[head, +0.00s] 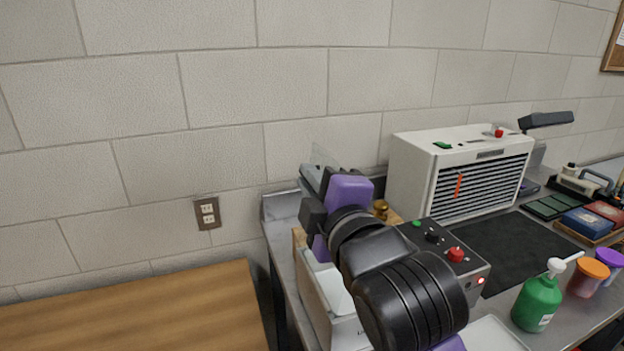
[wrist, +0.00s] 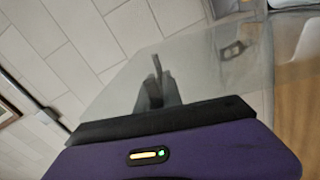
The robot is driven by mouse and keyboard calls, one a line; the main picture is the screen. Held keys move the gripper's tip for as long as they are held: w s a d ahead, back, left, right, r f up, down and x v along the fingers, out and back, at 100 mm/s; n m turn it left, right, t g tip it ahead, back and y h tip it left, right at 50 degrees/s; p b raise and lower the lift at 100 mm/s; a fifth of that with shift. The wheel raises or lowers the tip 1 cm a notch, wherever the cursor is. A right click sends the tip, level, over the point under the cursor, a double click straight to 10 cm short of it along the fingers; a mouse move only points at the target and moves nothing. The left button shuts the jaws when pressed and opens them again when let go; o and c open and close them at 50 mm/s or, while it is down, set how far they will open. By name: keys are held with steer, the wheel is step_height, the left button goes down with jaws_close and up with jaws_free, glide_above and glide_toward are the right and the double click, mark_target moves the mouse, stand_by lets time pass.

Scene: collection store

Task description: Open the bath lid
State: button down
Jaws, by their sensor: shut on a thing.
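My gripper (head: 314,190) reaches over the bench's left end in the head view, beside the wall. The bath lid is a clear sheet (head: 323,155) that shows above my gripper, tilted up. In the wrist view the clear lid (wrist: 205,75) spreads out in front of my gripper (wrist: 156,85), whose dark fingers are shut on its edge or handle; the exact grip is not clear. The bath seems to be the unit with the dark control panel (head: 432,238), which has green, black and red controls. My arm hides most of the bath.
A white louvred cabinet (head: 415,175) stands close behind and right of my arm. A white box (head: 318,287) is at the bench's front left. A green pump bottle (head: 538,302) and tubs stand at right. A wooden table (head: 140,310) is at lower left.

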steer(key=c, duration=1.5)
jaws_free()
steer(key=b+v, duration=0.1)
steer(key=v, duration=0.6)
steer(key=shift+s, duration=0.35)
steer(key=shift+d, duration=0.1)
